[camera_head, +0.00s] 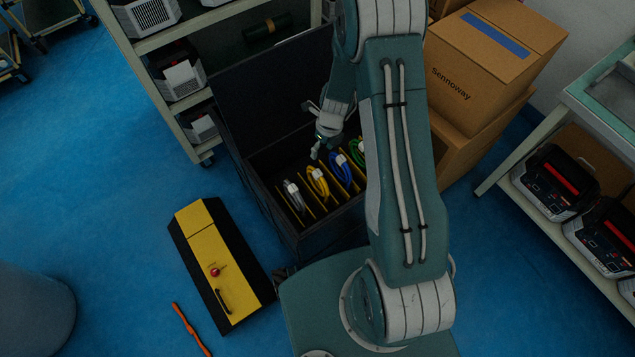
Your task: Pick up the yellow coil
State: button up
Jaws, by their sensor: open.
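The yellow coil (317,182) stands upright in a slot of the open dark case (287,231), between yellow dividers. A white-grey coil (293,195) is to its left, and a blue coil (340,167) and a partly hidden green coil (358,152) are to its right. My gripper (317,148) is over the case, just above and behind the coils in the picture. It is open and looks empty. It is small in view, so its exact height above the yellow coil cannot be told. My arm hides the right part of the case.
The case's raised lid (270,90) stands behind my gripper. A shelf rack (150,70) is at the left, and stacked cardboard boxes (480,60) are at the right. A yellow-and-black box (215,262) and an orange strap (190,328) lie on the blue floor.

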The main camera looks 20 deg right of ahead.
aim_at(319, 174)
jog(key=shift+m, duration=0.8)
jog(key=f, duration=0.4)
jog(key=a+f, duration=0.1)
jog(key=f, duration=0.4)
jog(key=s+f, duration=0.1)
jog(key=f, duration=0.3)
jog(key=shift+a+f, duration=0.25)
grip_shut()
